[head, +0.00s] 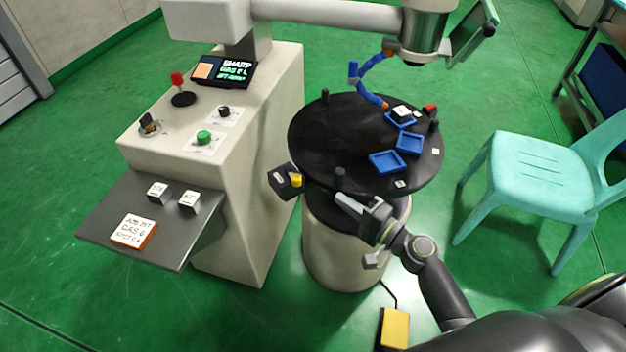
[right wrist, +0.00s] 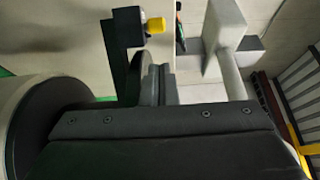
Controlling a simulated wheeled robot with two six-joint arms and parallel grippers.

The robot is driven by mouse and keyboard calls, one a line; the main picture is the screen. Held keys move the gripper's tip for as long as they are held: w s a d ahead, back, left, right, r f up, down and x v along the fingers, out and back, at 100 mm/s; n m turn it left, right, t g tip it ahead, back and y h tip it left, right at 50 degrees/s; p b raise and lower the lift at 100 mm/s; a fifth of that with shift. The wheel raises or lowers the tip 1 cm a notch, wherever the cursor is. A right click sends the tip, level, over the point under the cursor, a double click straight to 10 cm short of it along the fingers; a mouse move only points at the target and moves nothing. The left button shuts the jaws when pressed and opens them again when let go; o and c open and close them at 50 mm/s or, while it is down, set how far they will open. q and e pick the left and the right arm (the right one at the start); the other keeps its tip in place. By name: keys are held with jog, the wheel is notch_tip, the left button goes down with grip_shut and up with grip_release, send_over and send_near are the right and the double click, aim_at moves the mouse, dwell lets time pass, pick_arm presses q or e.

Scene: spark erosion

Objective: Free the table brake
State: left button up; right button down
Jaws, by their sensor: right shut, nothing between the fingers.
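The round black table (head: 325,150) stands on a pale drum (head: 335,250). A black block with a white label (head: 283,180) juts from its left edge and carries a yellow knob (head: 297,181); this looks like the brake. The label is too small to read. The yellow knob also shows at the top of the right wrist view (right wrist: 155,25). My right gripper (head: 345,202) is shut and empty at the table's front edge, to the right of the knob and apart from it. My left gripper is not in view.
Blue trays (head: 385,162) and short black posts (head: 339,175) sit on the table. A blue jointed hose (head: 372,97) hangs over it from the machine head. A beige console (head: 250,190) stands left, a turquoise chair (head: 530,165) right, a yellow pedal (head: 395,328) on the floor.

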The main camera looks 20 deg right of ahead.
aim_at(314, 181)
jog(key=shift+w, duration=0.1)
jog(key=p+x, duration=0.2)
jog(key=x, duration=0.6)
jog(key=shift+w+a, duration=0.15)
jog(key=shift+w, duration=0.1)
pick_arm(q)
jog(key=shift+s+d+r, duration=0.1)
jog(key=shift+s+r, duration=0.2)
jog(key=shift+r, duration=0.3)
pick_arm(e)
jog(key=shift+w+a+f, duration=0.1)
jog(key=shift+w+a, duration=0.2)
jog(key=shift+w, duration=0.25)
jog(key=shift+s+h, duration=0.1)
jog(key=shift+h, duration=0.2)
